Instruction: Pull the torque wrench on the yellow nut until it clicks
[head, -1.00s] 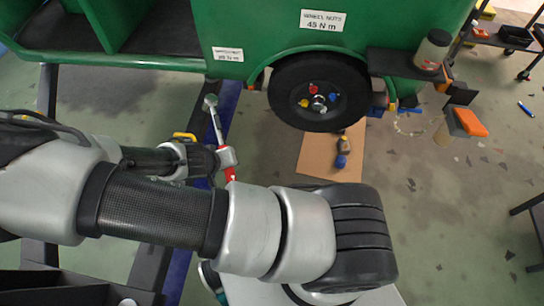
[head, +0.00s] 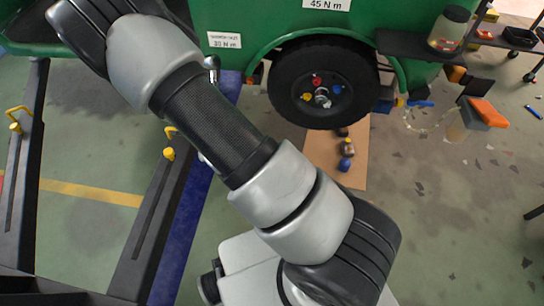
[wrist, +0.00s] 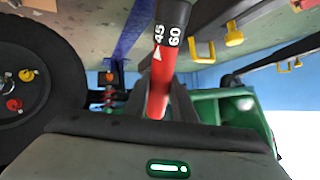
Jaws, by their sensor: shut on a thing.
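The torque wrench (wrist: 158,90) shows in the wrist view as a red shaft with a black sleeve marked 45 and 60; a white pointer sits by the 45. My gripper (wrist: 160,112) is shut on the wrench. In the head view my arm hides the gripper and most of the wrench; a silver end (head: 211,66) shows above the arm. The yellow nut (head: 307,97) is on the wheel (head: 290,85), with red and blue nuts around the hub. It also shows in the wrist view (wrist: 26,75), and the wrench looks apart from it.
A green vehicle body (head: 250,15) stands over the wheel, with torque labels on it. Black lift rails (head: 150,225) and a blue strip lie at left. A cardboard sheet (head: 325,155) with small items lies below the wheel. A shelf with a jar (head: 448,28) is at right.

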